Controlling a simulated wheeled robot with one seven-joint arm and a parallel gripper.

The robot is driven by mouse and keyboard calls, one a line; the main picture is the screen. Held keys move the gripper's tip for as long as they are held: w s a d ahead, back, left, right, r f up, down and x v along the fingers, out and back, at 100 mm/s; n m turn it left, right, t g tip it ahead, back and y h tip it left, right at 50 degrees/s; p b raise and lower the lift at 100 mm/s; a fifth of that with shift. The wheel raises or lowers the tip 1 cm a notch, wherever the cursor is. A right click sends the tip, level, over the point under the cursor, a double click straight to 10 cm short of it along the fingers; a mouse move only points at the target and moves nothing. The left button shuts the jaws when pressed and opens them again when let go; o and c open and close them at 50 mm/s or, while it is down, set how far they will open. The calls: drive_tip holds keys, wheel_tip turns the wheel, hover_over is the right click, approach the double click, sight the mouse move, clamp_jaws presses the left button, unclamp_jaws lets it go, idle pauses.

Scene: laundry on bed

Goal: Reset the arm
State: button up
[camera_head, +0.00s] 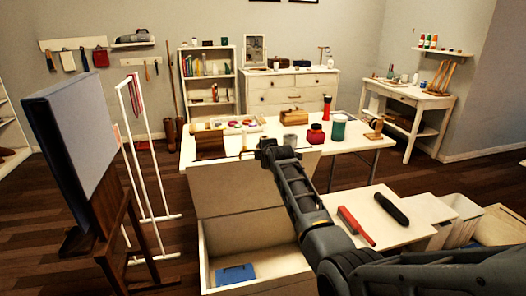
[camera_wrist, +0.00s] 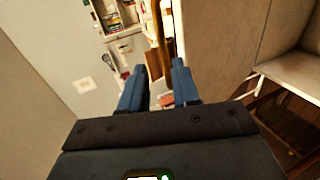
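My arm (camera_head: 297,195) reaches from the lower right toward the middle of the head view. My gripper (camera_head: 268,150) is small and dark there, by the upper edge of the raised pale lid (camera_head: 235,185) of a chest. Whether it touches the lid I cannot tell. In the wrist view my gripper (camera_wrist: 158,66) shows two blue fingers spread apart, with a gap and nothing held between them.
The open chest (camera_head: 275,272) holds a blue item (camera_head: 236,274). Behind it a white table (camera_head: 345,143) carries jars and boxes. A low white surface (camera_head: 385,232) at right holds a red object (camera_head: 355,226) and a black object (camera_head: 391,208). An easel (camera_head: 110,220) stands left.

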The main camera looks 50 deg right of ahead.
idle(0.4)
drive_tip(key=s+a+f+m+t+y, duration=0.1)
drive_tip(key=s+a+f+m, duration=0.1)
drive_tip(key=s+a+f, duration=0.75)
drive_tip(key=s+a+f+m+t+y, duration=0.1)
drive_tip(key=s+a+f+m, duration=0.1)
drive_tip(key=s+a+f, duration=0.75)
drive_tip(key=s+a+r+m+t+y, duration=0.1)
drive_tip(key=s+a+r+m+y, duration=0.15)
drive_tip(key=s+a, duration=0.8)
drive_tip(key=s+a+r+m+y, duration=0.1)
drive_tip(key=s+a+r, duration=0.45)
drive_tip(key=s, duration=0.75)
drive_tip(key=s+a+r+m+y, duration=0.2)
drive_tip(key=s+a+r, duration=0.4)
drive_tip(key=s+r, duration=0.7)
drive_tip(key=shift+s+a+m, duration=0.2)
drive_tip(key=shift+a+m, duration=0.15)
drive_tip(key=shift+m, duration=0.5)
